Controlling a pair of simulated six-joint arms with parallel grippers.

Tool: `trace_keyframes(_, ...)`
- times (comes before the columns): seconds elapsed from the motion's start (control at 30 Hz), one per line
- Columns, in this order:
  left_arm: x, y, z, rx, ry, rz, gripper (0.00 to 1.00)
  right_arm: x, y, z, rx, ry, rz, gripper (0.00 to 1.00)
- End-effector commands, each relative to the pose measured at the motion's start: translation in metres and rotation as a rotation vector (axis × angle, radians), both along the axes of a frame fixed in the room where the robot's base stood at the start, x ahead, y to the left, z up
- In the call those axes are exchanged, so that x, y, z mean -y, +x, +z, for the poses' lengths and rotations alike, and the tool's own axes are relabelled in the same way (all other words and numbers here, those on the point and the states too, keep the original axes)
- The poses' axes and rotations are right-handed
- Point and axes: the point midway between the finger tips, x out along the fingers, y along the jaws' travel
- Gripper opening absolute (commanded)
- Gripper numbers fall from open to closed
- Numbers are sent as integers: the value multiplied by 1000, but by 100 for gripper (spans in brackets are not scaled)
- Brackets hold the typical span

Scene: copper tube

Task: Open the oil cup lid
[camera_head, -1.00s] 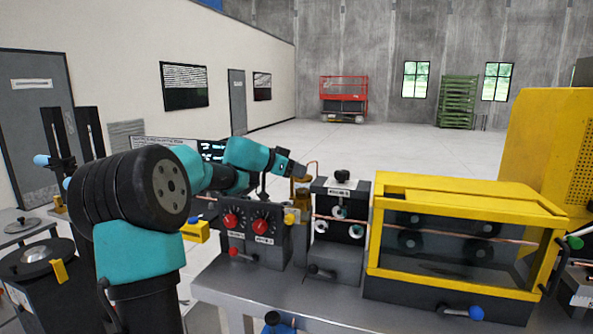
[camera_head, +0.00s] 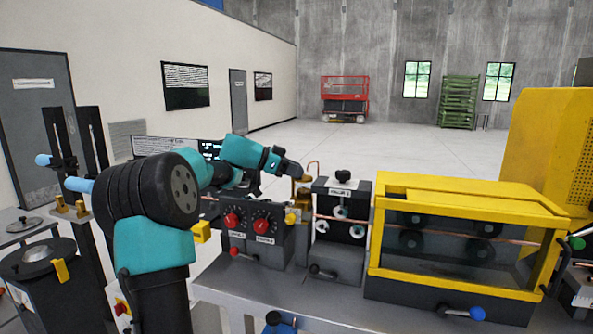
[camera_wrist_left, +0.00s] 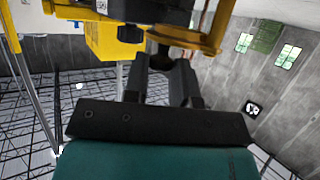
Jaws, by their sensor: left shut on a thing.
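The brass oil cup (camera_head: 303,187) stands behind the control box, beside a thin bent copper pipe (camera_head: 317,166). My left gripper (camera_head: 300,172) reaches in from the left to the top of the cup. In the left wrist view, the left gripper (camera_wrist_left: 166,62) has its two dark fingers close together at a small dark knob, which I take for the oil cup lid (camera_wrist_left: 164,49). Brass-yellow metal (camera_wrist_left: 205,42) is right beside the fingertips. The fingers hide most of the lid, so its tilt cannot be told. My right gripper is in neither view.
The grey bench edge (camera_head: 290,300) runs along the front.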

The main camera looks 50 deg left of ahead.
Motion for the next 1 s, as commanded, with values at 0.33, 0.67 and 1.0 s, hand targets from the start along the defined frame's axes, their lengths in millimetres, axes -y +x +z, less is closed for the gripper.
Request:
trace_keyframes(0.33, -10, -7, -1, -1, 1, -315, 1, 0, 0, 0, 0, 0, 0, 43)
trace_keyframes(0.67, -16, -12, -1, 0, 2, -543, 1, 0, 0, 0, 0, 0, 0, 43)
trace_keyframes(1.0, -19, -14, 0, 0, 0, -642, 1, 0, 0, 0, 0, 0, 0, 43)
